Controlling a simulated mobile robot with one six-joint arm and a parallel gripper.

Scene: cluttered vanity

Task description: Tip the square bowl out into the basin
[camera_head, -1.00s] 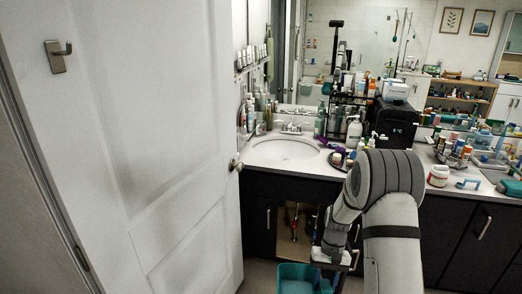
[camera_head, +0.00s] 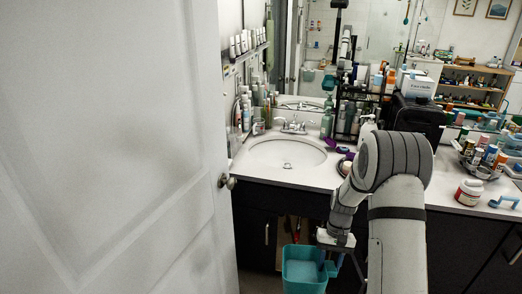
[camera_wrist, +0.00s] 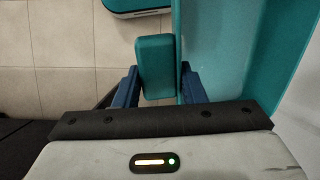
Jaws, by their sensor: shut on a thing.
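The teal square bowl (camera_head: 303,284) hangs upright in front of the dark cabinet, below the counter level. My gripper (camera_head: 328,264) is at its right side and shut on it. In the wrist view the blue fingers of my gripper (camera_wrist: 158,88) close around a teal block-like part of the bowl, and the bowl's wall (camera_wrist: 225,45) fills the right side. I cannot tell what is in the bowl. The white oval basin (camera_head: 287,153) is set in the counter, up and behind the bowl, with a faucet (camera_head: 293,126) at its back edge.
A white door (camera_head: 110,150) stands open at the left, its knob (camera_head: 227,181) near the counter. Bottles and a black rack (camera_head: 352,110) crowd the counter right of the basin. A purple item (camera_head: 338,148) lies by the basin's right rim.

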